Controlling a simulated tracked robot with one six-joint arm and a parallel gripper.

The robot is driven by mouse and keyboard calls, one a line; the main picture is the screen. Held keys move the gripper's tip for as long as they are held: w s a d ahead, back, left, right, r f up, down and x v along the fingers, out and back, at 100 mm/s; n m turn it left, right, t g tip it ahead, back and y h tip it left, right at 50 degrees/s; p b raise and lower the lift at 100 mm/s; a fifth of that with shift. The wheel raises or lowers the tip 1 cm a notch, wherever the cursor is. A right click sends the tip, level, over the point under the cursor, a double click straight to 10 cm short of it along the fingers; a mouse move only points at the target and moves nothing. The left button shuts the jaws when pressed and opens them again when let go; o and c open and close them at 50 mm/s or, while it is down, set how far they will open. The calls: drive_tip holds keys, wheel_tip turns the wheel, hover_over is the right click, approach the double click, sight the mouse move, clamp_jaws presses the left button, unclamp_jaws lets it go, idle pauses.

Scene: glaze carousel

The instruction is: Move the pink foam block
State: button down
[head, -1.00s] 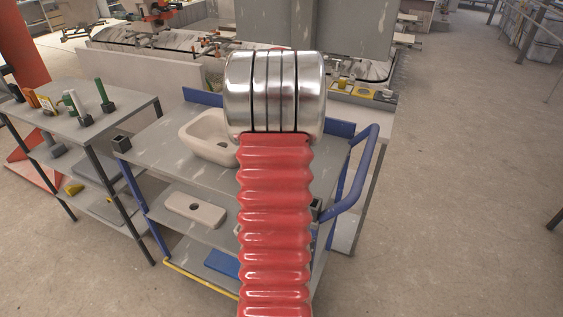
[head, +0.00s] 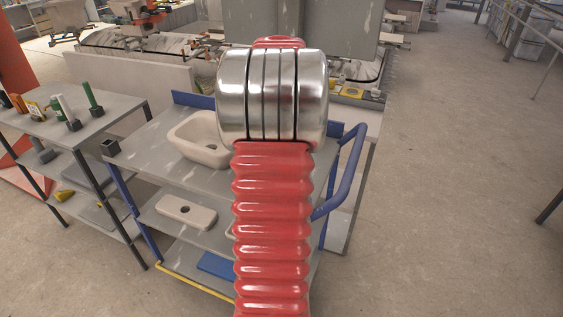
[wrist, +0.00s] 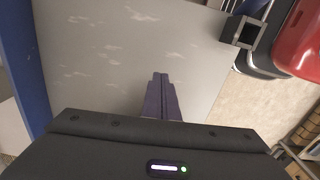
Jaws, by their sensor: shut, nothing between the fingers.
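I do not see the pink foam block in either view. My gripper (wrist: 160,78) shows in the wrist view. Its two dark fingers are together with nothing between them, over a bare, white-streaked grey surface (wrist: 95,60). I cannot tell how high the fingers are above it. In the head view my red ribbed arm and its silver joint stand across the middle, hiding my gripper and part of the cart.
A grey cart (head: 150,158) with a blue handle (head: 345,178) carries a beige basin (head: 198,138) and a dark square holder (head: 110,147). A pale slab (head: 186,212) lies on its middle shelf. A tool table (head: 108,107) stands left.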

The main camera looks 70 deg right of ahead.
drive_tip(key=shift+r, duration=2.1)
drive_tip(key=w+a+m+t+h, duration=0.1)
drive_tip(key=w+a+m, duration=0.35)
drive_tip(key=a, duration=0.85)
drive_tip(key=w+a+m+t+h, duration=0.1)
drive_tip(key=w+a+m, duration=0.3)
drive_tip(key=a, duration=0.8)
drive_tip(key=a+r+n+t+y, duration=0.2)
drive_tip(key=a+n, duration=0.5)
drive_tip(key=a, duration=2)
drive_tip(key=shift+s+t, duration=0.25)
drive_tip(key=shift+t, duration=0.55)
